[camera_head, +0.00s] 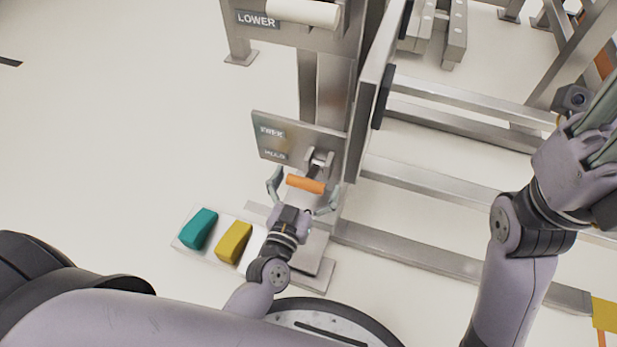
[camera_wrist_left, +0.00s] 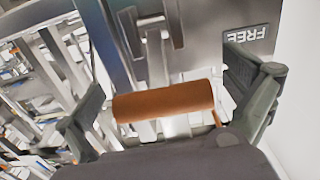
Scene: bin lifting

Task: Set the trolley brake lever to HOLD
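The brake lever has an orange grip (camera_head: 305,184) on a metal arm from a pivot on a grey plate (camera_head: 327,142). The plate has two labels: the upper one is blurred in the head view, and the lower is hard to read. The left wrist view shows FREE upside down on the plate (camera_wrist_left: 205,40). My left gripper (camera_head: 307,180) is open, its fingers on either side of the orange grip, which also shows in the left wrist view (camera_wrist_left: 165,102). I see gaps between fingers and grip. My right gripper (camera_head: 603,125) is partly cut off at the right edge.
A teal pedal (camera_head: 199,229) and a yellow pedal (camera_head: 234,242) sit on a pale base left of my left gripper. A panel marked LOWER (camera_head: 258,20) with a white handle (camera_head: 303,11) is above. Metal rails (camera_head: 420,187) run right. Floor at left is clear.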

